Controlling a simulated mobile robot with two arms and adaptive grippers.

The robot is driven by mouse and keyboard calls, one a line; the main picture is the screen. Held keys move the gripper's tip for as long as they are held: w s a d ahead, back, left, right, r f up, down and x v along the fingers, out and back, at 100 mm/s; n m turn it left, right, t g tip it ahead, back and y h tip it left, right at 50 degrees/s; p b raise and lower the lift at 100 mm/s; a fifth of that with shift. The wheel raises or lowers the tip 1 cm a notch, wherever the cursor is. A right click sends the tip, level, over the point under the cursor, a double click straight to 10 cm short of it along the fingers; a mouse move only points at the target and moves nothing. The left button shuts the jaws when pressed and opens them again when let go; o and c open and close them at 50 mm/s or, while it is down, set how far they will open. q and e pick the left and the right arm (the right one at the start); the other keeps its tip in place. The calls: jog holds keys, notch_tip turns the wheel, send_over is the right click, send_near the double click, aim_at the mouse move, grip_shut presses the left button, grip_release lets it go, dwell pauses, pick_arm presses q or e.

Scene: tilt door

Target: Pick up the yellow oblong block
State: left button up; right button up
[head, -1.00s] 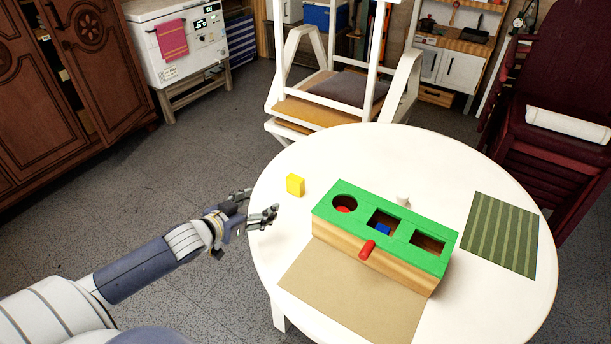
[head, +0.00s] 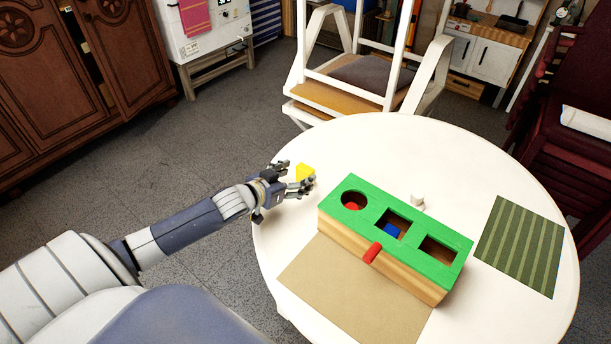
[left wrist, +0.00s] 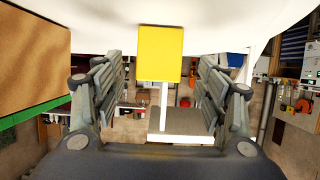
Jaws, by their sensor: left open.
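The yellow oblong block (head: 306,172) stands on the white round table (head: 470,165) near its left edge. My left gripper (head: 297,178) is open, with its fingertips right at the block in the head view. In the left wrist view the block (left wrist: 160,53) lies straight ahead, centred between the two spread fingers (left wrist: 158,95). I cannot tell whether a finger touches it. Part of the block is hidden behind the fingers in the head view. My right gripper is not in view.
A green-topped wooden box (head: 398,225) with shaped holes stands right of the block, a red peg (head: 372,252) at its front. A small white piece (head: 417,202) stands behind it. A brown mat (head: 345,290) and a green striped mat (head: 520,245) lie on the table.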

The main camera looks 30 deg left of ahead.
aim_at(302, 175)
pick_arm(q)
jog(key=x, duration=0.4)
jog(key=shift+s+f, duration=0.15)
jog(key=shift+f, duration=0.1)
jog(key=shift+w+d+f, duration=0.15)
jog(key=shift+w+f, duration=0.05)
jog(key=shift+w, duration=0.3)
jog(key=c, duration=1.2)
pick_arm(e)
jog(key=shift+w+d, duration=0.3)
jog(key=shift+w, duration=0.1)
